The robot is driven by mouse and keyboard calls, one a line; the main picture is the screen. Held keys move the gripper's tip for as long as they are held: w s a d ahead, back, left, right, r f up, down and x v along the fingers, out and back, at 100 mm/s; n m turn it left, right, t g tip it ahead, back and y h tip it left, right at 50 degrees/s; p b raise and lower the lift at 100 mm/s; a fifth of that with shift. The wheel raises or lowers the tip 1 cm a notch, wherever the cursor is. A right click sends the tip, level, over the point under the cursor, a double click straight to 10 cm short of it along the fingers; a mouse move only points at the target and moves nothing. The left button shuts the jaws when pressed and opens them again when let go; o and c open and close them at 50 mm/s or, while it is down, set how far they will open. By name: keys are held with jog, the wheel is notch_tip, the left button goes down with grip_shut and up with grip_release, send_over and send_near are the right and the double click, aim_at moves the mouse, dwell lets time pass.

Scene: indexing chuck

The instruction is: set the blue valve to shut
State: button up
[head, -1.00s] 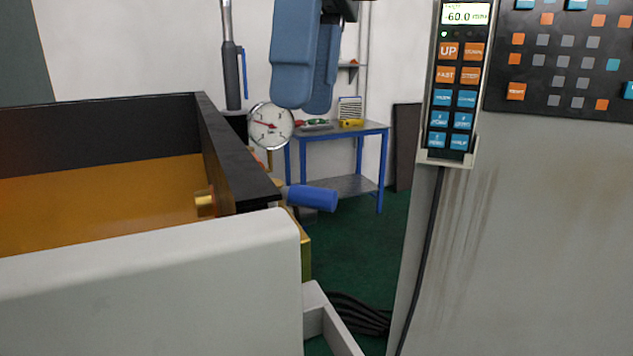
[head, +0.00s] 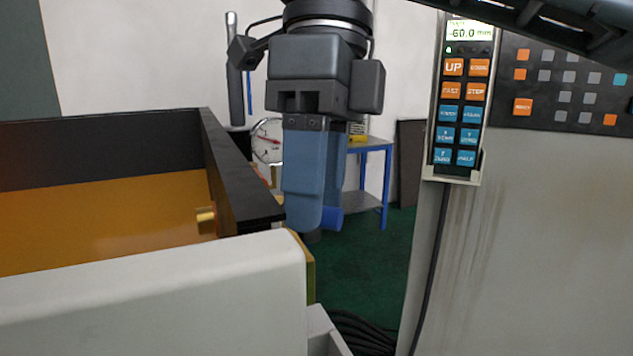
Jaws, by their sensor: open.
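My gripper (head: 314,222) points straight down in front of the handle in the head view, at the right end of the tank's dark rim. Its two blue-grey fingers overlap in this view, and the gap between them is hard to see. The gripper is open. I cannot tell whether the handle lies between the fingers or behind them. The handle's left part and its mount are hidden.
The tank's black rim (head: 238,172) and white front wall (head: 150,290) stand left of the gripper. A round gauge (head: 268,142) is behind it, partly covered. A grey machine cabinet (head: 530,240) with a keypad pendant (head: 460,105) stands right.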

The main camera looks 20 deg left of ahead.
grip_shut()
dwell(0.5)
jog(key=m, duration=0.1)
jog(key=s+m+b, duration=0.1)
jog(key=m, duration=0.1)
jog(key=m+y, duration=0.1)
jog(key=m, duration=0.1)
jog(key=shift+s, duration=0.3)
jog(key=shift+s+a+m+t+y+b, duration=0.1)
jog(key=shift+s+m+b, duration=0.15)
jog(key=shift+m, duration=0.5)
jog(key=shift+s+a+m+t+y+b, duration=0.15)
jog(key=shift+m+b, duration=0.25)
jog(key=shift+m, duration=0.3)
jog(key=shift+s+m+t+y+b, duration=0.1)
jog(key=shift+s+m+b, duration=0.15)
jog(key=shift+m, duration=0.5)
grip_release()
